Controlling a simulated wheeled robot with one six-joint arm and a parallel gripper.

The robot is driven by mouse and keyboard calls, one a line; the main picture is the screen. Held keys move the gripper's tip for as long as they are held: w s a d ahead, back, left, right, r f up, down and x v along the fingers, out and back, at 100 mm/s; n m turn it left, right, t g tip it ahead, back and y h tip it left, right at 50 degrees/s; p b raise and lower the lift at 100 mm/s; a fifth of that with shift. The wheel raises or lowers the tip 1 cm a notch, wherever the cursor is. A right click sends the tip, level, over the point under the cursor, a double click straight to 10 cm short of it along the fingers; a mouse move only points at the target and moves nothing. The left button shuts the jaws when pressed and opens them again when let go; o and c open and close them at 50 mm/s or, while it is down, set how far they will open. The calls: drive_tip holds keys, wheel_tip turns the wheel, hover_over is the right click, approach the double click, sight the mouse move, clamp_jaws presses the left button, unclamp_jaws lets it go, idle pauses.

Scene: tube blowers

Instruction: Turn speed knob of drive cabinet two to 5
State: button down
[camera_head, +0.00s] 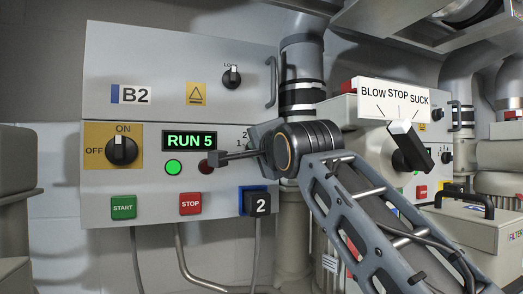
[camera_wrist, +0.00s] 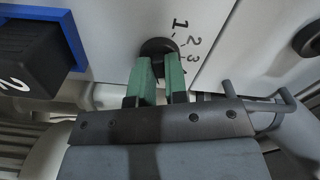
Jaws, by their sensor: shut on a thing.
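The drive cabinet (camera_head: 100,200) carries a B2 label (camera_head: 131,94) and a black plug marked 2 (camera_head: 258,203) in a blue frame. Its display (camera_head: 189,140) reads RUN 5 in green. In the wrist view, the round black speed knob (camera_wrist: 158,47) sits beside printed numbers 1, 2, 3 (camera_wrist: 187,40) and part of another number. The green fingers of my gripper (camera_wrist: 160,75) are shut on the knob, one on each side. The knob's pointer cannot be made out. In the head view, my gripper (camera_head: 262,145) is at the panel's right edge and hides the knob.
The cabinet also has an OFF/ON switch (camera_head: 121,149) turned to ON, a lit green lamp (camera_head: 173,167), a dark red lamp (camera_head: 207,167), a START button (camera_head: 123,207) and a STOP button (camera_head: 190,203). A BLOW STOP SUCK lever (camera_head: 408,142) stands right of my arm.

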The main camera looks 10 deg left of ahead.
drive_tip(key=shift+r, duration=0.15)
drive_tip(key=c, duration=1.3)
unclamp_jaws()
drive_tip(key=shift+d, duration=0.15)
drive_tip(key=shift+o, duration=0.8)
drive_tip(key=b+v, duration=0.4)
drive_tip(key=v, duration=0.9)
drive_tip(key=shift+s+b, duration=0.4)
